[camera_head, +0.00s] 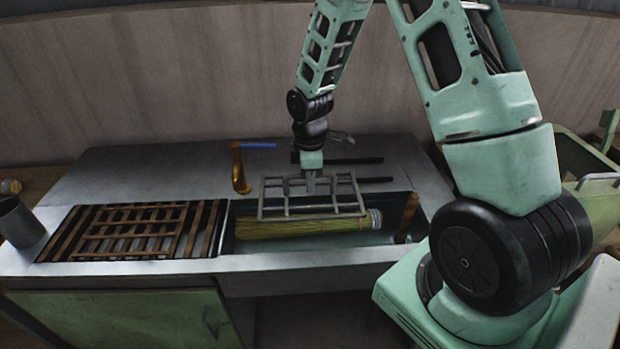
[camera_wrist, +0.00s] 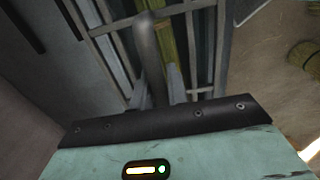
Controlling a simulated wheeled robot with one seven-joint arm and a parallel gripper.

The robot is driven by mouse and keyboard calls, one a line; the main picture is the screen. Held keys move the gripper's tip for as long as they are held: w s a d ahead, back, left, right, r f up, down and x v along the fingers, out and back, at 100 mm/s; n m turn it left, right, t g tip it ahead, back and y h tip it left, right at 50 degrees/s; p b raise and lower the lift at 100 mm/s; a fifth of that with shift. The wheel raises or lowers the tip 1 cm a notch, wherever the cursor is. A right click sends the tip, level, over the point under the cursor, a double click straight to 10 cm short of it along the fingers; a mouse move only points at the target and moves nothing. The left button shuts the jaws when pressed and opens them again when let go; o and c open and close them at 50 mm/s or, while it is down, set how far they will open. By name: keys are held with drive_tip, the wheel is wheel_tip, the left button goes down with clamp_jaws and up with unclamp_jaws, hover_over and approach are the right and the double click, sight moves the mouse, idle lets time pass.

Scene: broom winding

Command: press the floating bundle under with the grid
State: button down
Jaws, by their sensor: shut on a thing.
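My gripper (camera_head: 310,180) is shut on the handle of a grey metal grid (camera_head: 275,206) and holds it level over the sink basin. In the wrist view my gripper (camera_wrist: 160,90) shows closed around the upright grey handle, with grid bars (camera_wrist: 220,60) beyond. The bundle (camera_head: 300,227) is a long tied bunch of yellow-green straw with a pale band at its right end. It lies lengthwise in the basin (camera_head: 330,240), below the grid. The bundle also shows in the wrist view (camera_wrist: 167,45) between the bars. I cannot tell whether grid and bundle touch.
A wooden slatted rack (camera_head: 130,230) covers the left of the counter. A brass tap (camera_head: 239,168) with a blue part stands behind the basin. Dark rods (camera_head: 350,160) lie at the back. A grey cup (camera_head: 18,222) stands far left, a green bin (camera_head: 590,190) at right.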

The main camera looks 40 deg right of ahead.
drive_tip(key=shift+f+b, duration=4.9)
drive_tip(key=shift+f, duration=0.85)
drive_tip(key=shift+f+b, duration=1.2)
drive_tip(key=shift+f, duration=0.85)
drive_tip(key=c, duration=0.6)
unclamp_jaws()
drive_tip(key=o, duration=0.6)
drive_tip(key=shift+c, duration=0.2)
